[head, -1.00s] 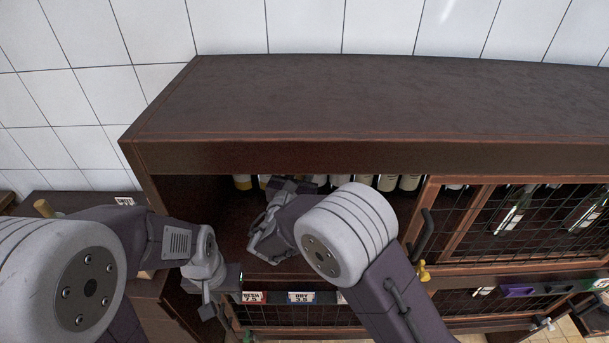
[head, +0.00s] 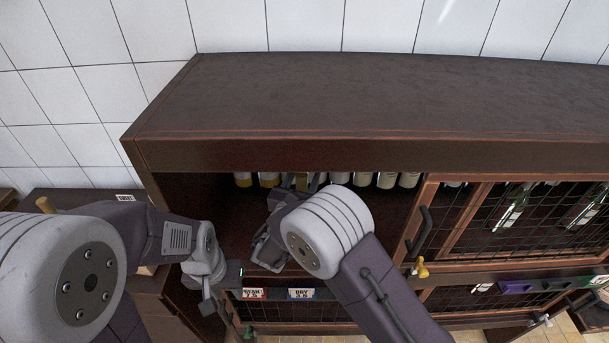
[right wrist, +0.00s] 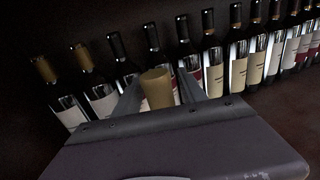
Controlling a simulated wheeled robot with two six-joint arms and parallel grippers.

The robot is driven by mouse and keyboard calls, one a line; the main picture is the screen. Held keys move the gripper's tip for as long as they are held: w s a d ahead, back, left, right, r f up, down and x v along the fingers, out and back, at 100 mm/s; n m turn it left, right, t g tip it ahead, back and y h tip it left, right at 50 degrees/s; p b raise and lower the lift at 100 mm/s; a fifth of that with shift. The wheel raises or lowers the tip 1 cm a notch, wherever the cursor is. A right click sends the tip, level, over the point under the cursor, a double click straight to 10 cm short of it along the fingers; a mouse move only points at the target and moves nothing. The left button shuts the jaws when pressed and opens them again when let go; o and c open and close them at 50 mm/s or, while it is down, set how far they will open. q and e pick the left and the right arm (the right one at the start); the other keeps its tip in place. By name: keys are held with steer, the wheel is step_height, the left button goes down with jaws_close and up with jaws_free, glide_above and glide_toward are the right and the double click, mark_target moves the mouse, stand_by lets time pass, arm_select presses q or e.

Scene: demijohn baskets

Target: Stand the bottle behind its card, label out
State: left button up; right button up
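A tan bottle cap (right wrist: 157,90) stands between the two fingers of my right gripper (right wrist: 160,82) in the right wrist view, nearer than the row behind. The bottle's body and label are hidden below the gripper's housing, and the grip itself is unclear. In the head view my right arm covers most of this gripper at the cabinet's open bay. A red card (head: 255,294) and a blue DRY card (head: 300,294) sit on the bay's front edge. A SWEET card (head: 125,198) lies on the left counter. My left gripper (head: 207,298) hangs left of the red card; its finger gap is unclear.
A row of dark bottles (right wrist: 240,62) with pale labels stands at the back of the bay. The cabinet top (head: 360,100) overhangs it. A wire-mesh door (head: 530,215) with a dark handle (head: 420,232) borders the right side. A tan-topped object (head: 44,205) stands at left.

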steer(key=shift+r+p, duration=0.3)
steer(key=shift+p, duration=0.05)
steer(key=b+v, duration=0.4)
steer(key=v, duration=0.8)
steer(key=shift+f, duration=0.15)
